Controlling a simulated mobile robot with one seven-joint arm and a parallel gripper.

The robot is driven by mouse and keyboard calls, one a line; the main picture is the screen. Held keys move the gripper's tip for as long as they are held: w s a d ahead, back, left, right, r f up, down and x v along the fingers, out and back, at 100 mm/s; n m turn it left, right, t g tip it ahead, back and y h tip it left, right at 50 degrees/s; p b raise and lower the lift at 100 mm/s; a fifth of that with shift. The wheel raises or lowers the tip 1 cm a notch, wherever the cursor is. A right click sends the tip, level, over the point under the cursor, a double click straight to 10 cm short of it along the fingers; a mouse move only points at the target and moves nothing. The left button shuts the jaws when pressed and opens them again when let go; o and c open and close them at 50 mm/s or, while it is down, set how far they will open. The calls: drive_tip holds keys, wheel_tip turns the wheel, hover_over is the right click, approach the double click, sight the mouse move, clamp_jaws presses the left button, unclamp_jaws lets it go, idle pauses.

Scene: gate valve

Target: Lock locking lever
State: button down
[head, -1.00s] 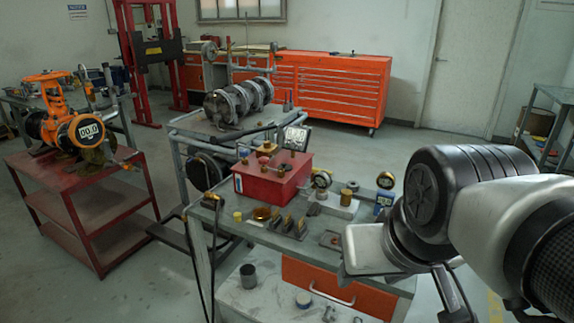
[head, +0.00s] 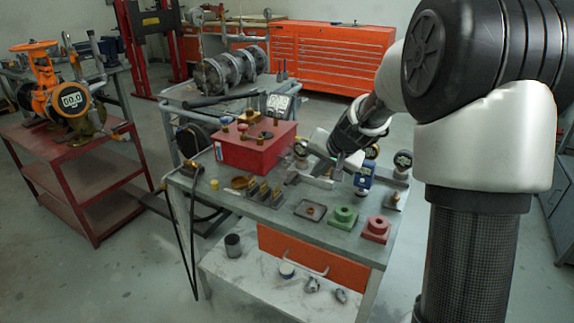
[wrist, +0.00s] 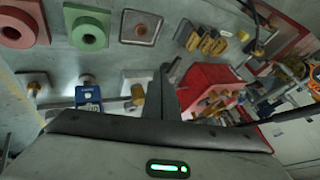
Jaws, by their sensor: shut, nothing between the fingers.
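My gripper (head: 339,172) is over the right half of the grey workbench (head: 278,226), pointing down beside a grey bar fitting (head: 318,182). The gripper is shut and empty. In the wrist view the closed dark fingers (wrist: 166,78) stand between the bar fitting with a brass knob (wrist: 138,92) and the red box (wrist: 208,84). I cannot tell whether the fingers touch the fitting. I cannot tell for certain which part is the locking lever; my wrist hides some parts behind it. An orange valve (head: 42,82) with a handwheel and round display stands on a red cart at the left.
The red box (head: 250,150) with fittings on top stands left of my gripper. A blue gauge (head: 364,176), a green block (head: 343,217) and a red block (head: 377,229) stand to its right.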

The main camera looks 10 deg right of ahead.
sight(291, 178)
drive_tip(key=shift+w+d+f, duration=0.45)
drive_tip(key=shift+w+f, duration=0.3)
drive_tip(key=shift+f, duration=0.1)
drive_tip(key=b+x, duration=0.1)
drive_tip(key=x, duration=0.8)
drive_tip(key=shift+f+b, duration=0.35)
drive_tip(key=w+a, duration=0.2)
drive_tip(key=shift+w+a, duration=0.1)
drive_tip(key=shift+a, duration=0.3)
drive_tip(key=shift+w+a, duration=0.3)
drive_tip(key=shift+m, duration=0.3)
